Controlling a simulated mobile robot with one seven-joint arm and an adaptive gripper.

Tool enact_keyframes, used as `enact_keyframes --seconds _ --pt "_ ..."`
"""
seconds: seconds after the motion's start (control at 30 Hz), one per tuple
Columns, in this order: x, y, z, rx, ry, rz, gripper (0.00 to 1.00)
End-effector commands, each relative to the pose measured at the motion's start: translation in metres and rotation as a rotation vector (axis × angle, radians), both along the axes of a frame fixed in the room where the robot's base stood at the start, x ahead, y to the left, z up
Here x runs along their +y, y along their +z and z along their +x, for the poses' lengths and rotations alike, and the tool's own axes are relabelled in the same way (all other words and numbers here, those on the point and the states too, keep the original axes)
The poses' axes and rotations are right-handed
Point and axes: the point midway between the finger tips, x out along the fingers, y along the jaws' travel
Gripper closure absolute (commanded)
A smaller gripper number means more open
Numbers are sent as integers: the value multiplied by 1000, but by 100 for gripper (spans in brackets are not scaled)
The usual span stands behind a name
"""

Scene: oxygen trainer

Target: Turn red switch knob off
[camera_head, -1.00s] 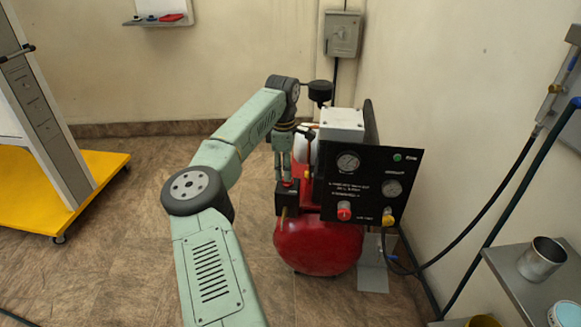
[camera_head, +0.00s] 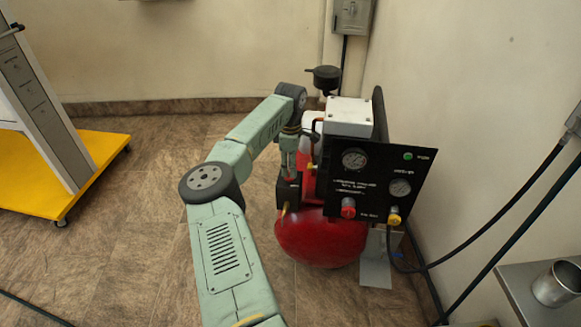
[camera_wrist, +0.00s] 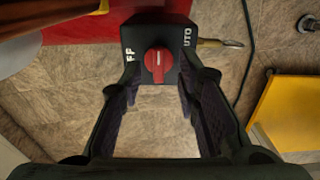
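The red switch knob (camera_wrist: 158,62) sits on the face of a black switch box (camera_wrist: 133,28) in the wrist view. Letters reading "FF" show left of the knob and "UTO" right of it, partly cut off. The knob's pale mark runs roughly up and down in the picture. My gripper (camera_wrist: 159,80) is open, its two dark fingers apart at the lower left and lower right of the knob, with nothing held. I cannot tell whether they touch the box. In the head view, my gripper (camera_head: 290,168) points down just above the switch box (camera_head: 287,194) on the red compressor.
The red tank (camera_head: 320,242) stands under a black gauge panel (camera_head: 375,170) with its own red and yellow knobs. A white-topped unit (camera_head: 348,112) is behind it. A yellow-based stand (camera_head: 85,165) is at left; a grey shelf (camera_head: 515,290) is at right. Floor between is clear.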

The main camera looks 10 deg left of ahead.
Motion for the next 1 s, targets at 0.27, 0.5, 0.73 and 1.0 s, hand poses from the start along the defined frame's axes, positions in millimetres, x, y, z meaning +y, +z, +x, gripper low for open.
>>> enact_keyframes --seconds 0.27,0.5,0.73,1.0 --pt "0 -22 0 -1 -1 0 70" --pt "0 -23 0 -1 -1 1 70" --pt "0 -22 0 -1 -1 1 85" --pt "0 -22 0 -1 -1 0 100"
